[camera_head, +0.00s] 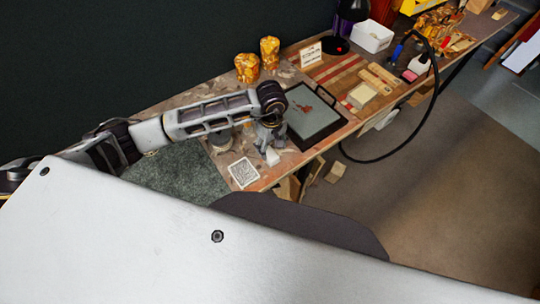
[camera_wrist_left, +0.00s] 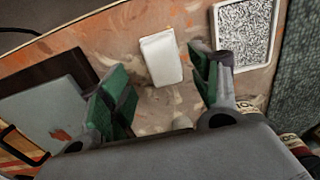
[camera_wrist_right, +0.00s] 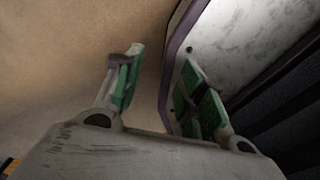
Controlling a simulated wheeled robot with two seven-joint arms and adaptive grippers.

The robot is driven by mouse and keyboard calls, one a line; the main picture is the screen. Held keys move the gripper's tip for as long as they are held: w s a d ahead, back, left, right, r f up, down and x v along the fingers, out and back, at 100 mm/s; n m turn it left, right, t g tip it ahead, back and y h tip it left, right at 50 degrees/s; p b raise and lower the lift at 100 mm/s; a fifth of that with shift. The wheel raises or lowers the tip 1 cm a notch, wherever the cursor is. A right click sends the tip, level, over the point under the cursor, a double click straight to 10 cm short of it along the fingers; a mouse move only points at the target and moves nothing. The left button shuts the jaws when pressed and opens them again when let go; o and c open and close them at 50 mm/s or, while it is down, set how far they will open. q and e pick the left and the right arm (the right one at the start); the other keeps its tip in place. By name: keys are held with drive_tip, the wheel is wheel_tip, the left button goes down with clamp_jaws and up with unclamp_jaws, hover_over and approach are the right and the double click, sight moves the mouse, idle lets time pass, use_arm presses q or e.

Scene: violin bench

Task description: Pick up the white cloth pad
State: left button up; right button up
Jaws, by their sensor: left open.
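The white cloth pad (camera_wrist_left: 160,58) lies on the bench top in the left wrist view, between and just beyond my left fingertips. In the head view the white pad (camera_head: 272,157) shows at the lower end of my left gripper (camera_head: 268,140), partly hidden by it. My left gripper (camera_wrist_left: 160,88) is open and empty, its green-padded fingers on either side of the pad's line. I cannot tell how high it is above the bench. My right gripper (camera_wrist_right: 157,90) is open and empty over brown floor, beside a light panel with a dark edge; it is not in the head view.
A speckled square tray (camera_head: 243,172) lies left of the pad, near the bench edge. A dark framed tray (camera_head: 312,118) lies to the right. Jars, wood blocks, a white box (camera_head: 372,36) and a black cable (camera_head: 408,138) are farther along the bench (camera_head: 262,183).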

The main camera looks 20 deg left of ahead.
sight(270, 153)
use_arm(q)
drive_tip(key=shift+s+a+f+p, duration=0.15)
drive_tip(key=shift+f+p, duration=0.35)
drive_tip(key=shift+f, duration=2.1)
drive_tip(key=c, duration=1)
